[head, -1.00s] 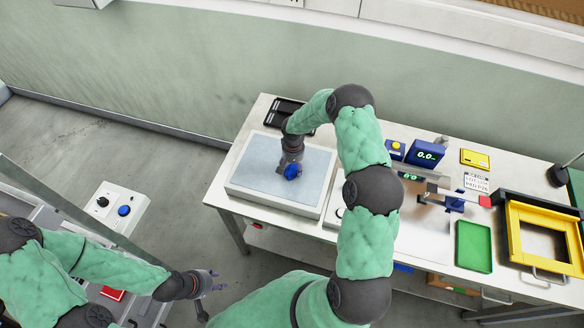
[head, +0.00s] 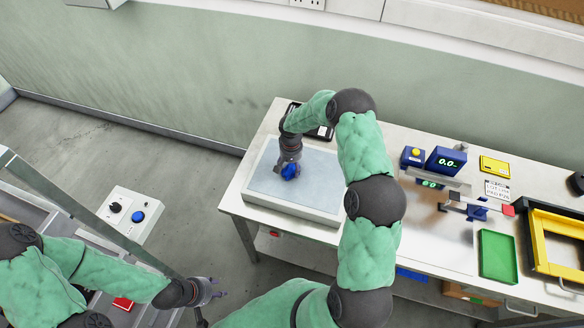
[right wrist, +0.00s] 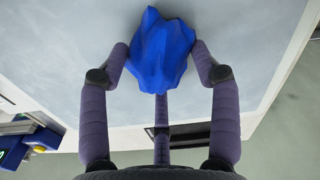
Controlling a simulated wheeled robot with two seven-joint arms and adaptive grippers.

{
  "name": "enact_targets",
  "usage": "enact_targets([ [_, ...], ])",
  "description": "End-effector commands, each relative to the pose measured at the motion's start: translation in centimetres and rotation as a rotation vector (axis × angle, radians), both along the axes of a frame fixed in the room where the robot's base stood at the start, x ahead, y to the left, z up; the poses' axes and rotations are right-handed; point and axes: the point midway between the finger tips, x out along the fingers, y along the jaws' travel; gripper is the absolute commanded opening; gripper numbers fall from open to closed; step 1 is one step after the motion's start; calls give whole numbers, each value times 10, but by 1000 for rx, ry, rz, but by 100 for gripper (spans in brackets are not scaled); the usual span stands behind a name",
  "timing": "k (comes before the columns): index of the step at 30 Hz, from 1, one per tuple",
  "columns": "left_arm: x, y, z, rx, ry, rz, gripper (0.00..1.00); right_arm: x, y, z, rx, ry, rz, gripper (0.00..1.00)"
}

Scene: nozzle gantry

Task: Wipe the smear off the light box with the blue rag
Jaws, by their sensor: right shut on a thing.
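The light box (head: 263,179) is a pale grey slab with a bluish top on the left part of the bench. My right gripper (head: 289,166) points down over it. It is shut on the crumpled blue rag (head: 290,172), which is at the box's top surface; exact contact is hard to tell. In the right wrist view the blue rag (right wrist: 162,50) sits between the fingers, over the pale top (right wrist: 235,50). I make out no clear smear; the rag and arm hide part of the top. My left gripper (head: 218,289) is open and empty, away from the bench at lower left.
A black tray (head: 322,132) lies behind the light box. To its right are a blue display unit (head: 446,160), a green tray (head: 497,256) and a yellow frame (head: 560,243). A panel with a blue button (head: 137,216) stands at left. Open floor separates it from the bench.

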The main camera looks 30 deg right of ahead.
Motion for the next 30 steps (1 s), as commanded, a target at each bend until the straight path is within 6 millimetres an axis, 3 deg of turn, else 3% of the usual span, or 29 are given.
enact_targets([
  [1, 0, 0, 5, 0, 0, 0, 40, 3, -1, 18, -2, -8, -1, 37],
  [18, 0, 0, 24, 0, 0, 0, 40, 5, -3, 68, -1, -3, 2, 37],
  [30, 0, 0, 26, 0, 0, 0, 40, 6, -4, 78, 0, -1, 4, 37],
])
